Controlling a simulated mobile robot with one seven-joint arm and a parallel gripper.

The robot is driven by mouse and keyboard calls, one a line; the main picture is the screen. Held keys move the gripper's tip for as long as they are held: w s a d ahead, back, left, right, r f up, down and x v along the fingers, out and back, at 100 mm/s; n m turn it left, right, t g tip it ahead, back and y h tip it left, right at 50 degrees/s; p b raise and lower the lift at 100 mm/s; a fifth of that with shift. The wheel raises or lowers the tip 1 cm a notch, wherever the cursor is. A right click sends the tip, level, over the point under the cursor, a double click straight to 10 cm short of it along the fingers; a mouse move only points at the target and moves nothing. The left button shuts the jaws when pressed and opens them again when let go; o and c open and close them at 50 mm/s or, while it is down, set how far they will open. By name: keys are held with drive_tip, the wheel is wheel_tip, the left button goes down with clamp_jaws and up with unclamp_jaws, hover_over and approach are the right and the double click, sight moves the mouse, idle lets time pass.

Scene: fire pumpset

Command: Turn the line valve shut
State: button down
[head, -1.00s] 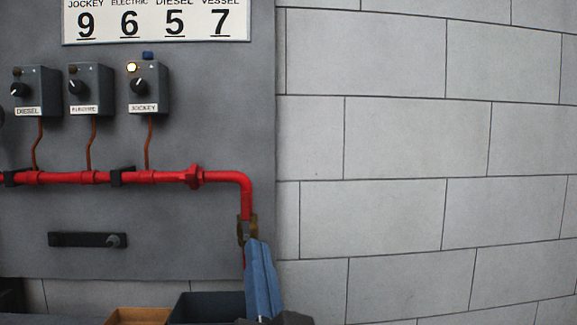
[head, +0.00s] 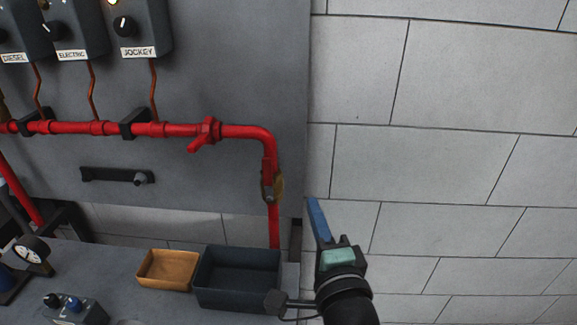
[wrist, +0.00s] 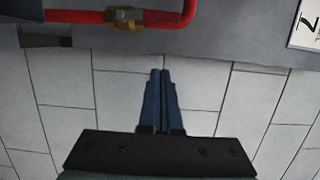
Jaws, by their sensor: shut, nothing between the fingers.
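A brass valve body (head: 279,186) sits on the vertical leg of the red pipe (head: 245,131), below the elbow. What looks like its red lever (head: 267,172) lies upright along the pipe. In the wrist view the brass valve (wrist: 127,19) shows at the top, beyond and left of my fingertips. A red fitting (head: 209,129) on the horizontal run has a red handle pointing down and left. My gripper (head: 313,203) is shut and empty, right of the brass valve and apart from it. Its blue fingers (wrist: 160,75) lie together in the wrist view.
A dark bin (head: 238,305) and an orange-brown tray (head: 167,284) stand on the grey bench below the pipe. A black bar (head: 112,175) is on the panel. Control boxes (head: 140,30) hang above. The block wall (head: 450,170) at right is clear.

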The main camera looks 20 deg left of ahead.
sight(268, 180)
drive_tip(key=w+a, duration=0.2)
drive_tip(key=w+a+p, duration=0.1)
drive_tip(key=w+a, duration=0.1)
drive_tip(key=a, duration=0.1)
drive_tip(key=w+a, duration=0.2)
drive_tip(key=a, duration=0.1)
drive_tip(key=shift+w+a, duration=0.1)
drive_tip(key=shift+w, duration=0.05)
drive_tip(key=shift+a+r+p, duration=0.1)
drive_tip(key=shift+p, duration=0.3)
drive_tip(key=shift+a+n+p, duration=0.15)
drive_tip(key=shift+n+p, duration=0.15)
drive_tip(key=shift+n, duration=0.1)
